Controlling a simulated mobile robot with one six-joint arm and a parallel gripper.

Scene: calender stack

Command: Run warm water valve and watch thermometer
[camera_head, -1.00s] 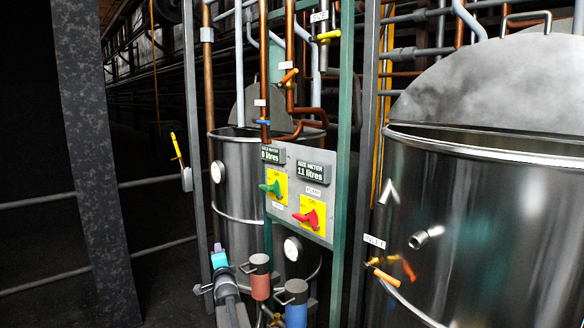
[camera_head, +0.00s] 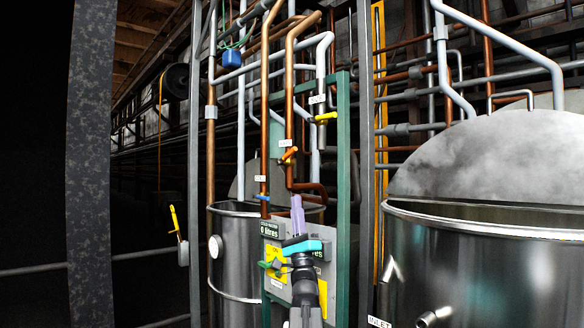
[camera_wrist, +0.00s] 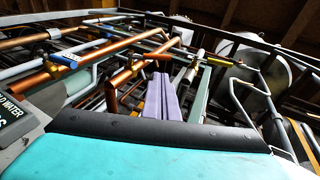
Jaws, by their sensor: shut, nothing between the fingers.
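My gripper (camera_head: 297,201) points upward in front of the panel with its purple fingers together and nothing between them; the fingers also show in the wrist view (camera_wrist: 160,98). An orange-handled valve (camera_head: 289,154) sits on a copper pipe above the fingertips, apart from them in the picture. A blue-handled valve (camera_head: 262,197) is to the left, and a yellow-handled valve (camera_head: 327,117) is higher to the right. Their small labels are hard to read. A round white dial (camera_head: 215,247) is on the left steel tank (camera_head: 235,265). Its reading is too small to tell.
The meter panel (camera_head: 271,229) shows "0 litres" on its left display; my arm covers part of it. A green switch handle (camera_head: 274,264) shows beside my arm. Green frame posts (camera_head: 343,200) and a large steel tank (camera_head: 470,260) stand to the right.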

